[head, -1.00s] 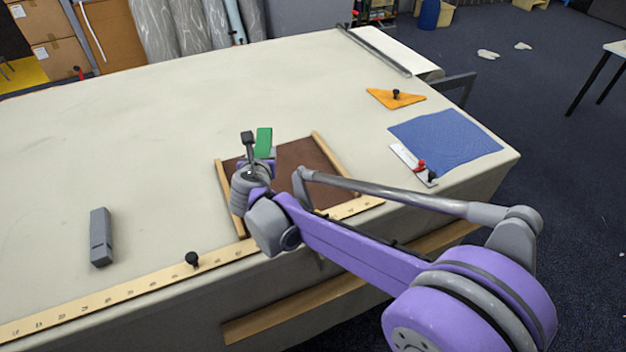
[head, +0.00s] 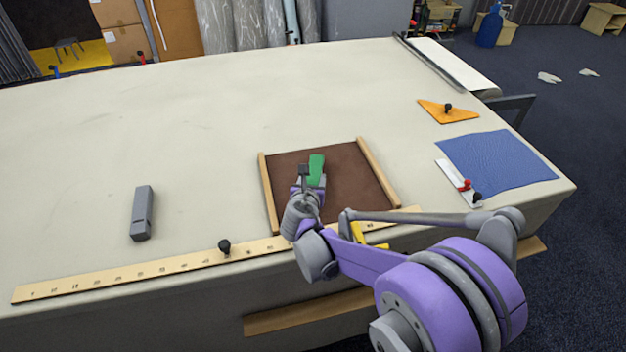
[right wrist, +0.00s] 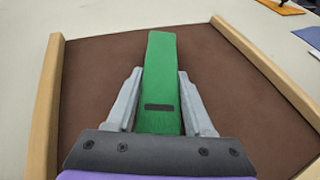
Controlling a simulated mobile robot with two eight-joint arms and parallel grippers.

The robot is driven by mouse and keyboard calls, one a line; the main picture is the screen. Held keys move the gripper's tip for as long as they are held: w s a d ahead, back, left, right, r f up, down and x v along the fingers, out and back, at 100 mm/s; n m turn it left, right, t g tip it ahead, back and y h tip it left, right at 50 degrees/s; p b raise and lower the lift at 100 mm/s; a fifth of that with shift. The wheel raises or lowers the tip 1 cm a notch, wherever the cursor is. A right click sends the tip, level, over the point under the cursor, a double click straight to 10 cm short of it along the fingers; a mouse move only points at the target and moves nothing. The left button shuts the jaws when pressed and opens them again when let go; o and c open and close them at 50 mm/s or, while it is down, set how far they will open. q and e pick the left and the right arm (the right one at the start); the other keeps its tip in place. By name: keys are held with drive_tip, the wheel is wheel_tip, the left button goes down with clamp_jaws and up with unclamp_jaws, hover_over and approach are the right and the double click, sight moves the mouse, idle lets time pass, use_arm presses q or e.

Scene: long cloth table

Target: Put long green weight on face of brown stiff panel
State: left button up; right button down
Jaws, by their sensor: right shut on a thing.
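The long green weight (head: 316,168) is held in my right gripper (head: 306,178), over the face of the brown stiff panel (head: 345,178). In the right wrist view the green weight (right wrist: 161,85) lies between the two grey fingers of the gripper (right wrist: 160,100), and its far end points away from me. The brown panel (right wrist: 240,95) spreads beneath and around it, with a wooden strip along its left and right edges. I cannot tell whether the weight touches the panel. My left gripper is not in view.
A long wooden ruler (head: 150,266) with a black knob (head: 224,246) runs along the front edge. A blue cloth (head: 495,162), a white ruler piece (head: 458,184) and an orange triangle (head: 446,113) lie to the right. The table's back left is clear.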

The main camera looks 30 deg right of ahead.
drive_tip(key=shift+f, duration=0.15)
drive_tip(key=shift+c, duration=1.4)
unclamp_jaws()
drive_tip(key=shift+s+a+r, duration=0.1)
drive_tip(key=shift+s+r, duration=0.05)
drive_tip(key=shift+r, duration=0.15)
drive_tip(key=v, duration=1.1)
drive_tip(key=shift+s+a+p, duration=0.25)
drive_tip(key=shift+s+p, duration=0.05)
